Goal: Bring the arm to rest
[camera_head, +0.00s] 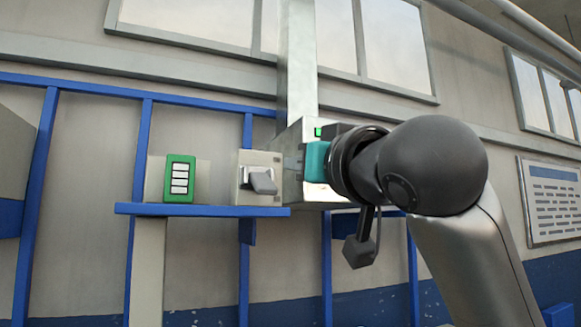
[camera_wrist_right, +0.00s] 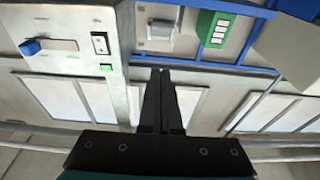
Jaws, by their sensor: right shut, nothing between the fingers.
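My right arm (camera_head: 480,262) comes in from the lower right in the head view, raised in front of the wall, with its dark wrist joint bent toward the left. My left arm and gripper are in neither view.
A grey metal cabinet (camera_wrist_right: 70,20) has a blue-tipped lever (camera_wrist_right: 32,47) and a black switch (camera_wrist_right: 100,43). A blue shelf (camera_head: 200,210) carries a green panel (camera_head: 180,178) and a grey switch box (camera_head: 246,177). A notice board (camera_head: 553,200) hangs at the right.

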